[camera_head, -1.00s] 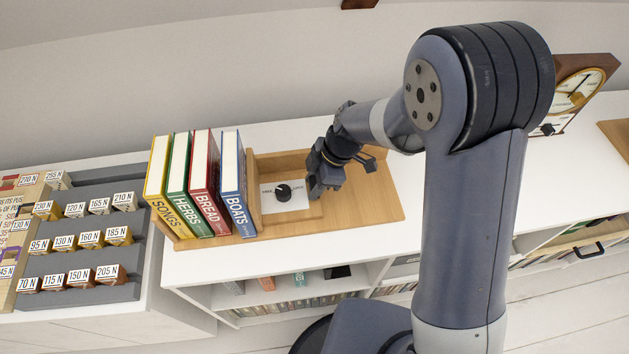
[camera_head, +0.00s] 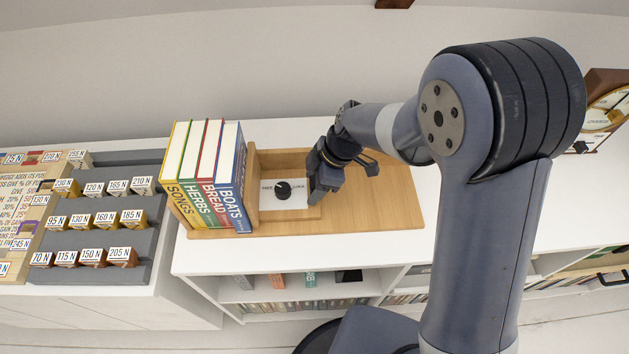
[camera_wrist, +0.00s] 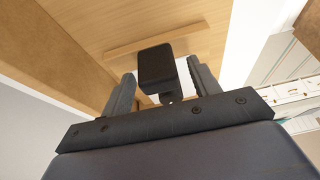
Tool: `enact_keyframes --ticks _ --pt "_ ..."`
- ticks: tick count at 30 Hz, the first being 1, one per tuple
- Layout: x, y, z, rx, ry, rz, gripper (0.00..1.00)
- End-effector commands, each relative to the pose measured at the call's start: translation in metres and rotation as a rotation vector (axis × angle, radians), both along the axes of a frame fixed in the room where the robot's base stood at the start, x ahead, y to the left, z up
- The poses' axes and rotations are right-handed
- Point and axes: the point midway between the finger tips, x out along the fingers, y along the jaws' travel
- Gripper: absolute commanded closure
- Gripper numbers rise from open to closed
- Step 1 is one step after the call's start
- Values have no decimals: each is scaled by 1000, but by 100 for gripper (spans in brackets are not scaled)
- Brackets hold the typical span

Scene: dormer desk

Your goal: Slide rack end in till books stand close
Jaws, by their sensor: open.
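Four books stand in a row on the wooden rack: yellow SONGS (camera_head: 175,178), green HERBS (camera_head: 192,180), red BREAD (camera_head: 209,182) and blue BOATS (camera_head: 230,185). They stand close side by side, with no clear gaps between them. The wooden rack end (camera_head: 252,180) is against or very near BOATS. Its foot carries a white plate (camera_head: 297,200) with a black knob (camera_head: 283,190). My gripper (camera_head: 318,190) is just right of the knob, over the foot. In the wrist view, my open fingers (camera_wrist: 158,90) flank a black block (camera_wrist: 156,66); whether they touch it is unclear.
The rack's base board (camera_head: 390,205) has bare room to the right, on a white shelf top (camera_head: 460,230). A grey stepped tray (camera_head: 130,235) of labelled weights stands left.

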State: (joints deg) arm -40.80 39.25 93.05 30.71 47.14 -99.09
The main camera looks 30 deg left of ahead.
Motion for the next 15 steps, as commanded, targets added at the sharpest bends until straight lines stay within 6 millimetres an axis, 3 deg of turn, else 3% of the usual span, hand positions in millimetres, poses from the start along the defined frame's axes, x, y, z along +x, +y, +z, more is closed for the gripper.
enact_keyframes --ticks 8,15 --pt "2 -3 8 3 -3 -2 42" --pt "11 -17 49 5 -6 -2 42"
